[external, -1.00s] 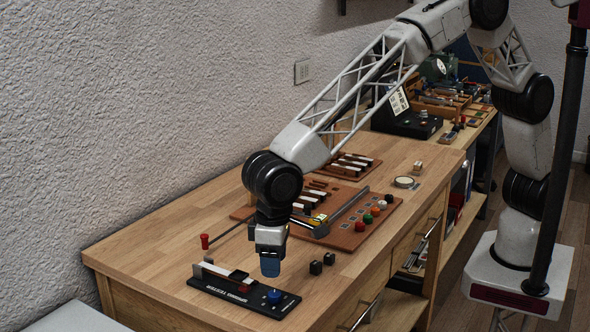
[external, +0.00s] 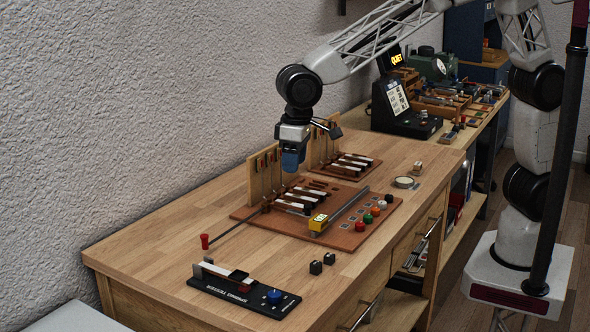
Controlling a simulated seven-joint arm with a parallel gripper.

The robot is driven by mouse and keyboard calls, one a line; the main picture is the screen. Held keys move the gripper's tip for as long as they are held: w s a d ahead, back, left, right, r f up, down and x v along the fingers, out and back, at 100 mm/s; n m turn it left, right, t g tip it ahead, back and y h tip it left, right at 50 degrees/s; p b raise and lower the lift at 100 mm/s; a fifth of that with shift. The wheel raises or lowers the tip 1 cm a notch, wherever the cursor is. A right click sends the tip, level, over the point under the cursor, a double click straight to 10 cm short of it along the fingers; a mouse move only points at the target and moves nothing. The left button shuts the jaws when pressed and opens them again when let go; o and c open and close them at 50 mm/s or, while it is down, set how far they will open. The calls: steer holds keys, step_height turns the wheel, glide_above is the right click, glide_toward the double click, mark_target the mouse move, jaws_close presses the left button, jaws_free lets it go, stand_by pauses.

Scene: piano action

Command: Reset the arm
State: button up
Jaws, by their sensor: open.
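My gripper (external: 291,165) is raised above the wooden bench, hanging downward over the back of the brown piano-action board (external: 345,240). It looks empty and clear of the parts below it; the gap between the fingers is hard to see at this angle. The board carries several black-and-white keys (external: 300,198), a yellow block (external: 318,223) on a grey rail (external: 345,206), and a row of coloured knobs (external: 367,219). The black spring tester (external: 243,291) with a blue knob (external: 275,296) lies at the near end of the bench.
Upright wooden panels (external: 264,172) stand behind the keys. A black device (external: 404,112) reads "QUIET". The bench's near left is bare.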

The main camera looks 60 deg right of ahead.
steer(key=s+d+r+m, duration=0.1)
steer(key=d+r, duration=0.2)
steer(key=d, duration=0.8)
steer(key=s+d+r+t, duration=0.1)
steer(key=s+d+r, duration=0.1)
steer(key=d, duration=0.9)
steer(key=s+d+r+m, duration=0.1)
steer(key=d+r, duration=0.2)
steer(key=d, duration=0.8)
steer(key=s+d+f, duration=0.1)
steer(key=s+d, duration=0.8)
steer(key=d, duration=0.1)
steer(key=s+d+f+m+t, duration=0.1)
steer(key=s+d+f, duration=0.1)
steer(key=s+d, duration=0.8)
steer(key=shift+d+f+h, duration=0.25)
steer(key=shift+d+h, duration=0.05)
steer(key=shift+d, duration=0.1)
steer(key=shift+c, duration=0.4)
